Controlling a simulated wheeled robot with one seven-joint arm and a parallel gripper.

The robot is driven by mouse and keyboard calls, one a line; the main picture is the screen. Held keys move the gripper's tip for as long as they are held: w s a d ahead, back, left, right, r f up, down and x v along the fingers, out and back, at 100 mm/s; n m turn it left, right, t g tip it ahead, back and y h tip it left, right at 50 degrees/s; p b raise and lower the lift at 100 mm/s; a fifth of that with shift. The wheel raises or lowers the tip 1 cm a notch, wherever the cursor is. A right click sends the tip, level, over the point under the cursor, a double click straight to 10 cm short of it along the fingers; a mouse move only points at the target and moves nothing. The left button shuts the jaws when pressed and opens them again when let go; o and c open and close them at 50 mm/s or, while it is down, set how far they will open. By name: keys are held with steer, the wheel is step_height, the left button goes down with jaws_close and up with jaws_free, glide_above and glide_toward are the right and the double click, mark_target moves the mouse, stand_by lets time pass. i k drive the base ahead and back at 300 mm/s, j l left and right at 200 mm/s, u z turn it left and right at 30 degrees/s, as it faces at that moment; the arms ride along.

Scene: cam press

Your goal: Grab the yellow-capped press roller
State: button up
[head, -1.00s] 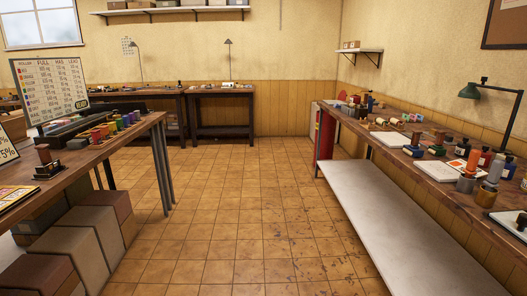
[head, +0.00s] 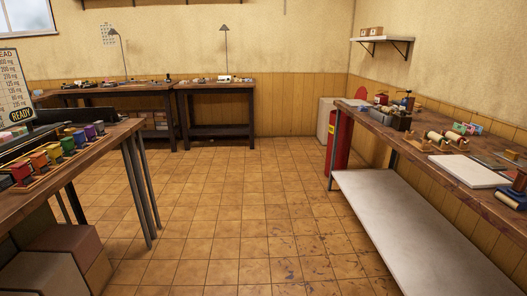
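A row of coloured pieces stands in a wooden rack (head: 50,180) on the left table, running from red at the near end through orange, yellow, green and blue to purple. The yellow piece (head: 54,153) is third from the near end, between the orange piece (head: 39,160) and the green piece (head: 67,145). They are too small to tell whether these are capped rollers. Pale rollers (head: 437,137) also lie on the right bench, their cap colours unclear. My gripper is not in view.
The left table (head: 108,149) and the right bench (head: 400,140) flank a clear tiled floor (head: 230,220). The right bench has a low pale shelf (head: 415,220). A red cylinder (head: 340,145) stands by its far end. Two dark tables (head: 216,88) line the back wall.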

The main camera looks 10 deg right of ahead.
mark_target(384, 110)
steer(key=i, duration=7.6)
steer(key=i+j+z, duration=0.1)
steer(key=i+z, duration=0.4)
steer(key=i+j+z, duration=0.25)
steer(key=i+z, duration=0.25)
steer(key=z, duration=3.4)
steer(key=i+l, duration=0.1)
